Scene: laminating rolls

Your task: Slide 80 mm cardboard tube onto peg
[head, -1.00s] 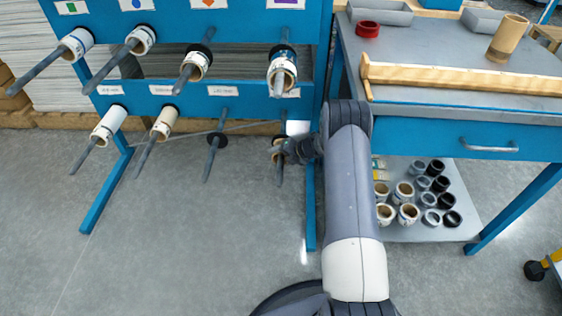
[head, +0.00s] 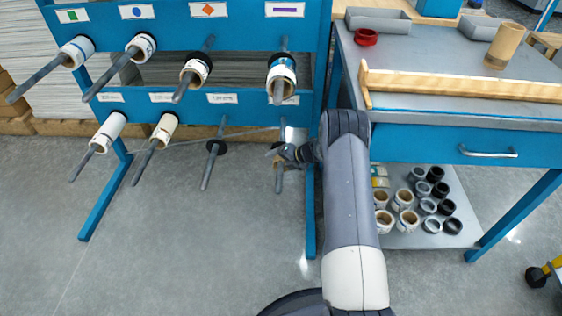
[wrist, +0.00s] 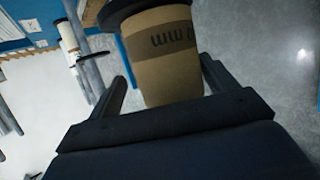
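A brown cardboard tube (wrist: 165,60) with dark "mm" lettering fills the middle of the wrist view. Its upper end meets a dark round flange (wrist: 130,10); its lower end is hidden behind my gripper's body. My gripper (wrist: 163,66) has its fingers apart, one on each side of the tube. A narrow gap shows at the left finger; the right fingertip lies close to the tube's edge. In the head view my gripper (head: 284,153) is at the lower right peg (head: 279,180), whose grey end sticks out below it. The tube cannot be made out there.
The blue rack (head: 318,60) holds several tubes on other pegs; the lower peg just left (head: 207,170) is bare. The blue workbench (head: 430,90) stands right, with a wooden rail (head: 460,84) on top and several rings on its lower shelf (head: 400,240). The floor in front is clear.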

